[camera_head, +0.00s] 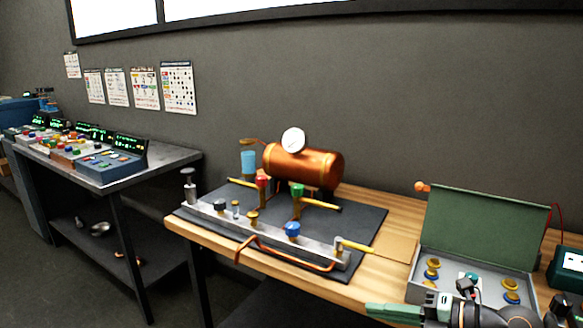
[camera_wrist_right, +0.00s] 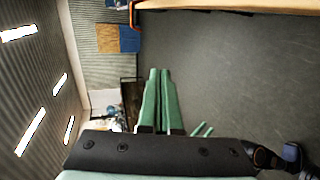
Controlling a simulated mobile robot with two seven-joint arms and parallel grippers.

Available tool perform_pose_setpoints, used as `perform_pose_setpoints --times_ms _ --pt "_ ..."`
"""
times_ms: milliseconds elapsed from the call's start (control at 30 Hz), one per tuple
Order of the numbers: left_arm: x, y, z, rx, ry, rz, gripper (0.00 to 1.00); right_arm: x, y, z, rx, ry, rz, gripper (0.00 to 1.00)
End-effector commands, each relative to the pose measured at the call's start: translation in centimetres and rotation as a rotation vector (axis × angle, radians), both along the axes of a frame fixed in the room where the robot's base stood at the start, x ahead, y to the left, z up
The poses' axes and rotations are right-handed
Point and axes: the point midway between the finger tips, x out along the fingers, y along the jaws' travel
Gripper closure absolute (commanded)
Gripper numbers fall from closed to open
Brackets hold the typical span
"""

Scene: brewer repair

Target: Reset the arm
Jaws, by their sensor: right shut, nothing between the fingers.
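My right gripper (camera_head: 372,311) is at the bottom right of the head view, in front of the bench's front edge and the green case. In the right wrist view its two green fingers (camera_wrist_right: 157,98) lie together, shut and empty, with bare floor beyond. The brewer stands on the bench: a copper boiler (camera_head: 305,165) with a white dial gauge (camera_head: 293,140), above a silver manifold (camera_head: 262,233) with red, green and blue knobs. My left gripper does not show in the head view.
The wooden bench (camera_head: 398,290) carries a dark mat (camera_head: 368,222) under the brewer. An open green case (camera_head: 470,232) with several yellow and blue parts stands at right. A dark table (camera_head: 177,158) with control boxes is at left. Floor shows between the tables.

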Motion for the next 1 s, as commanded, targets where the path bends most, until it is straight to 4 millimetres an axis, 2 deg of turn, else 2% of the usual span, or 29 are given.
perform_pose_setpoints --times_ms 33,100,233,333,400,467,500,600,700,833,900,1000 --pt "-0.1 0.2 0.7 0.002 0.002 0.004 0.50 -1.1 1.9 0.2 0.151 0.028 -0.006 1.00" --pt "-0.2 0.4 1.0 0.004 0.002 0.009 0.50 -1.9 3.2 0.4 0.353 0.061 -0.056 1.00" --pt "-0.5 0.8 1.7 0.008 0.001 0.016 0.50 -2.6 3.0 -0.6 0.687 0.169 -0.255 1.00" --pt "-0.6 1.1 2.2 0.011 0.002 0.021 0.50 -3.4 1.3 -3.7 0.882 0.301 -0.483 1.00" --pt "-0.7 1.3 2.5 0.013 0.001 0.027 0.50 -4.6 0.0 -7.2 0.980 0.419 -0.667 1.00" --pt "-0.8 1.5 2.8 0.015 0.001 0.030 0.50 -6.5 -1.0 -10.7 1.038 0.539 -0.831 1.00" --pt "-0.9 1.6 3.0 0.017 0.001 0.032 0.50 -8.2 -1.4 -13.3 1.065 0.627 -0.939 1.00" --pt "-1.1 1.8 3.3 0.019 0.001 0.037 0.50 -12.7 -1.6 -18.5 1.085 0.828 -1.154 1.00" --pt "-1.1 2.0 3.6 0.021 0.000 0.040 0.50 -16.9 -1.1 -22.1 1.076 0.993 -1.298 1.00" --pt "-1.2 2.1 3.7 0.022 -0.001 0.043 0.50 -20.5 -0.2 -24.5 1.060 1.133 -1.398 1.00" --pt "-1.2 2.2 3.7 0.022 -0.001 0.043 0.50 -21.6 0.0 -25.1 1.052 1.171 -1.422 1.00" --pt "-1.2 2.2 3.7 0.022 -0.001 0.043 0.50 -22.0 0.2 -25.4 1.050 1.188 -1.432 1.00"
